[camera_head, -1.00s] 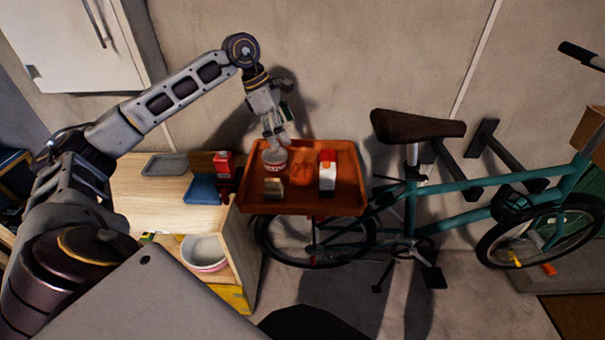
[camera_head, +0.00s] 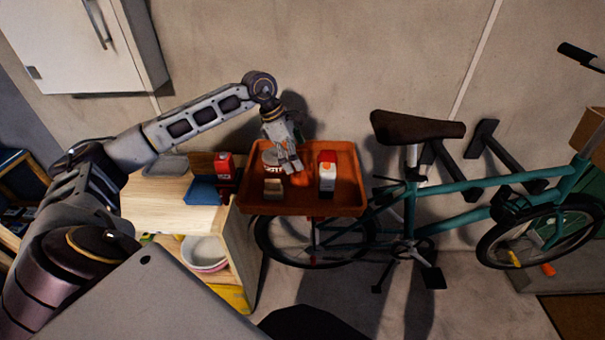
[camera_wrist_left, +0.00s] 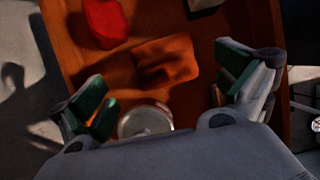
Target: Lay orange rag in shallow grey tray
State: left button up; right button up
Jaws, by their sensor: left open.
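The orange rag (camera_wrist_left: 166,62) lies crumpled or folded on the orange-brown tray (camera_head: 342,199), between and ahead of my open fingers in the left wrist view. In the head view the rag (camera_head: 299,178) is partly hidden by my left gripper (camera_head: 291,168), which hangs just above it. My left gripper (camera_wrist_left: 165,100) is open and empty. The shallow grey tray (camera_head: 166,165) lies on the wooden bench at the left, partly behind my left arm. My right gripper is not in view.
On the orange-brown tray stand a red-and-white carton (camera_head: 327,173), a small tan block (camera_head: 273,188) and a round tin (camera_head: 270,158). A red container (camera_head: 224,165) and a blue bin (camera_head: 203,191) sit between the two trays. A teal bicycle (camera_head: 465,182) stands at the right.

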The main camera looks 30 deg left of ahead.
pick_arm(q)
jog(key=shift+d+f, duration=0.1)
jog(key=shift+f, duration=0.05)
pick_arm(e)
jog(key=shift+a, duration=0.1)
pick_arm(q)
jog(key=p+x, duration=0.1)
jog(key=x, duration=0.3)
jog(key=shift+s+d, duration=0.1)
jog(key=shift+d+f, duration=0.1)
jog(key=shift+f, duration=0.3)
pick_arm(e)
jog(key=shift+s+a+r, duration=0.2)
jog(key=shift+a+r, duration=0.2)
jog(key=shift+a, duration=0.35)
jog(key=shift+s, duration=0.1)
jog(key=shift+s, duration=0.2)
